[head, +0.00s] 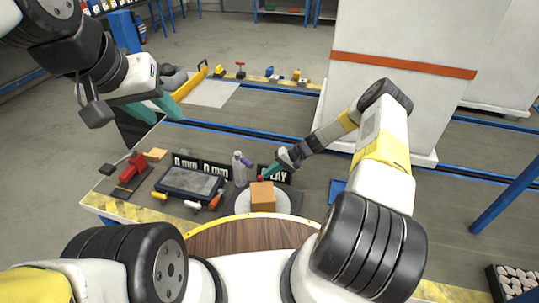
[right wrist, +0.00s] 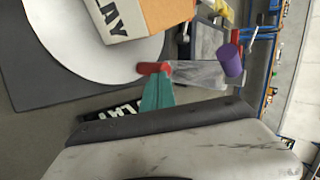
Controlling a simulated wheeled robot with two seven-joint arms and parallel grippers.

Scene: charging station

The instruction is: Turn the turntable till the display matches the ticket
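The turntable (head: 243,209) is a round white disc with a brown box (head: 262,197) on it. In the right wrist view the white disc (right wrist: 75,52) lies on a dark base, and the box (right wrist: 167,12) bears a white label ending in "LAY". A black card with white letters (head: 283,177), partly "LAY", stands behind the disc. It also shows in the right wrist view (right wrist: 100,113), partly hidden by my gripper. My right gripper (head: 268,174) appears shut, its teal tips at a red knob (right wrist: 152,68) by the disc's edge. My left gripper (head: 160,108) is open and empty, away from the turntable.
A dark tray (head: 190,183), several small tools and a grey bottle with a purple cap (head: 241,168) stand left of the turntable. A red device (head: 131,168) is farther left. A blue pad (head: 337,190) lies to the right. A white column (head: 400,60) rises behind my right arm.

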